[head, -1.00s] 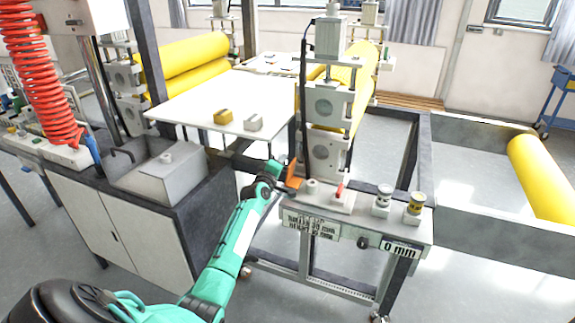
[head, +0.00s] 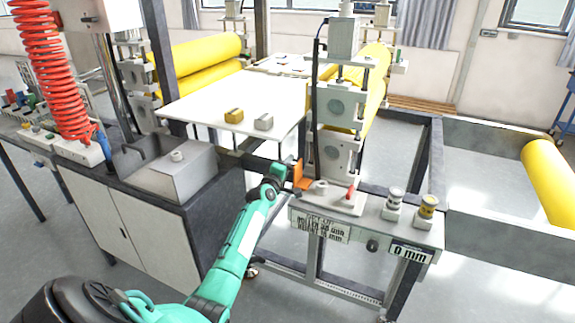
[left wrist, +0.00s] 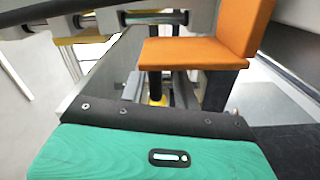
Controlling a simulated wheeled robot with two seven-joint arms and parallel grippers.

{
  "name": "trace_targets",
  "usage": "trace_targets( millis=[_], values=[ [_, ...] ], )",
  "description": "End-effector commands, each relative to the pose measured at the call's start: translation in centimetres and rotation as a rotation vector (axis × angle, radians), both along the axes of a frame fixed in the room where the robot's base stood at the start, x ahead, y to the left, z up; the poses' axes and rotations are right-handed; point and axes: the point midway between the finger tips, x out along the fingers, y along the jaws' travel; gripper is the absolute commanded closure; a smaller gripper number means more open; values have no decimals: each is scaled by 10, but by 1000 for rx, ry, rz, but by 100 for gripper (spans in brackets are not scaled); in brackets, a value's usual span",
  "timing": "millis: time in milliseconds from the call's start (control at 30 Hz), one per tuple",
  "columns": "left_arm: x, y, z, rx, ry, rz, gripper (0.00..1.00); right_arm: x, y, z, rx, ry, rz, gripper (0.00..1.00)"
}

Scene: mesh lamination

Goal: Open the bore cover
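An orange L-shaped piece (head: 300,176), which may be the bore cover, is at the left side of the roller stand, beside the grey control panel. In the left wrist view the orange piece (left wrist: 190,52) has a flat plate and an upright plate joined at a corner. My left gripper (head: 284,183) is at the end of the green arm, close beside the orange piece. I cannot tell whether they touch. Its fingers are not clear in either view. My right gripper is not in view.
The control panel (head: 365,228) carries a red lever (head: 350,192), several knobs and a "0 mm" display. A white table (head: 225,100) holds a yellow block and a grey block. A grey cabinet (head: 130,225) stands left of my arm. Yellow rollers (head: 365,85) are behind the stand.

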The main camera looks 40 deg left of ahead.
Motion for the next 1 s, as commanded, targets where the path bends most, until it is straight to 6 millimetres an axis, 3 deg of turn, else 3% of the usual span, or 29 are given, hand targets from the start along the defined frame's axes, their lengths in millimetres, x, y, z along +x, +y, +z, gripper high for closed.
trace_targets(
  millis=[267, 467, 733, 1000],
  values=[
    [0, 1, 3, 0, -4, 1, 67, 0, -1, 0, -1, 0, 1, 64],
    [-12, -3, 2, 1, -4, -1, 67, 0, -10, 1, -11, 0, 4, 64],
    [-60, -14, 1, 0, -2, 1, 67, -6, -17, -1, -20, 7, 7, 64],
    [-109, -26, 1, 2, -3, 1, 67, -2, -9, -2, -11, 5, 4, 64]
  ],
)
